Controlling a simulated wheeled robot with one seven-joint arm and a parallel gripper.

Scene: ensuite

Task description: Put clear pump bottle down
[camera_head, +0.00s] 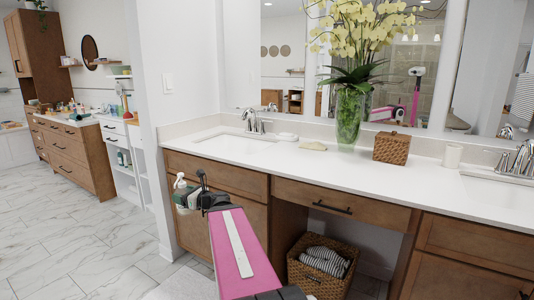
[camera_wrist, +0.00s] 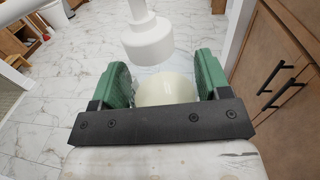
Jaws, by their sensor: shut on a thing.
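The clear pump bottle (camera_head: 181,194) has a white pump top and is held in my gripper (camera_head: 188,198), in front of the left vanity cabinet and below the counter edge. In the wrist view its white pump collar (camera_wrist: 149,40) and pale body (camera_wrist: 165,90) sit between the two green finger pads of my gripper (camera_wrist: 166,82). The fingers are shut on the bottle. The bottle is off the floor and apart from the white counter (camera_head: 330,170). Its lower part is hidden in the wrist view.
The counter's front left stretch is clear. A basket (camera_head: 322,266) stands under the vanity.

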